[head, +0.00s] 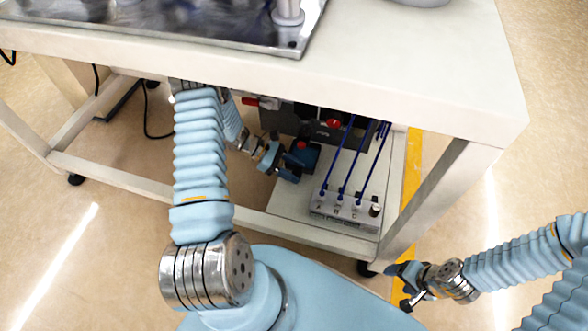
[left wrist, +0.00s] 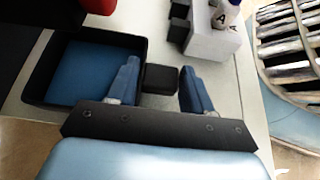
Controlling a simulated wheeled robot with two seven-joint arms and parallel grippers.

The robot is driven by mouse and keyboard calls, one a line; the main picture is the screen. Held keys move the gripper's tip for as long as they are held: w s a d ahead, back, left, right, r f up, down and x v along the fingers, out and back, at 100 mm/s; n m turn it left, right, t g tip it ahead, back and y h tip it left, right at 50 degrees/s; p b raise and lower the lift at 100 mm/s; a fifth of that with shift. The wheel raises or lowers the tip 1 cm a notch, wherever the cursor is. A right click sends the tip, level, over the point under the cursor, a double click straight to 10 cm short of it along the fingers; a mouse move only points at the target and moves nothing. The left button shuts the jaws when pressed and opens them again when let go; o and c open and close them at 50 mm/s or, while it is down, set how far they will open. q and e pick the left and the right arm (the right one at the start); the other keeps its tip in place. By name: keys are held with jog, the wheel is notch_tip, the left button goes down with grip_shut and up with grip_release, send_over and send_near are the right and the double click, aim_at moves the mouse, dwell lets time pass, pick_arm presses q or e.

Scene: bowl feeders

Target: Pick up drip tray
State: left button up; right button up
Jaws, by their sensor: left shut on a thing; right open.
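The drip tray is a shallow black-rimmed tray with a blue floor, at the left in the left wrist view (left wrist: 84,72). In the head view part of it (head: 309,156) shows on the lower shelf under the table. My left gripper (head: 290,167) reaches under the tabletop to the tray. My right gripper (head: 404,284) is open and empty, outside the table's right front leg.
A grey box with blue rods (head: 345,210) stands on the shelf (head: 285,205) right of the tray. Dark equipment with red knobs (head: 315,122) is behind. The tabletop (head: 400,70) hangs above my left arm, with the table's front rail below.

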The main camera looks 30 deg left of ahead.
pick_arm(q)
notch_tip(320, 180, up, 2)
jog(key=shift+r+p, duration=0.1)
jog(key=shift+p, duration=0.35)
jog(key=shift+c, duration=0.2)
jog(key=s+a+b, duration=0.1)
jog(key=a+b, duration=0.1)
jog(key=a, duration=0.3)
jog(key=s+a+b, duration=0.1)
jog(key=a+b, duration=0.2)
jog(key=a, duration=0.3)
jog(key=s+a+f+b, duration=0.1)
jog(key=s+a+b, duration=0.1)
jog(key=a, duration=0.4)
jog(key=shift+s+a+f+b, duration=0.1)
jog(key=shift+a+b, duration=0.15)
jog(key=shift+b, duration=0.2)
jog(key=shift+c, duration=0.5)
jog(key=s+a+b, duration=0.3)
jog(key=a+b, duration=0.3)
jog(key=a, duration=0.7)
jog(key=shift+s+a+r, duration=0.15)
jog(key=shift+a+r, duration=0.15)
jog(key=shift+r, duration=0.15)
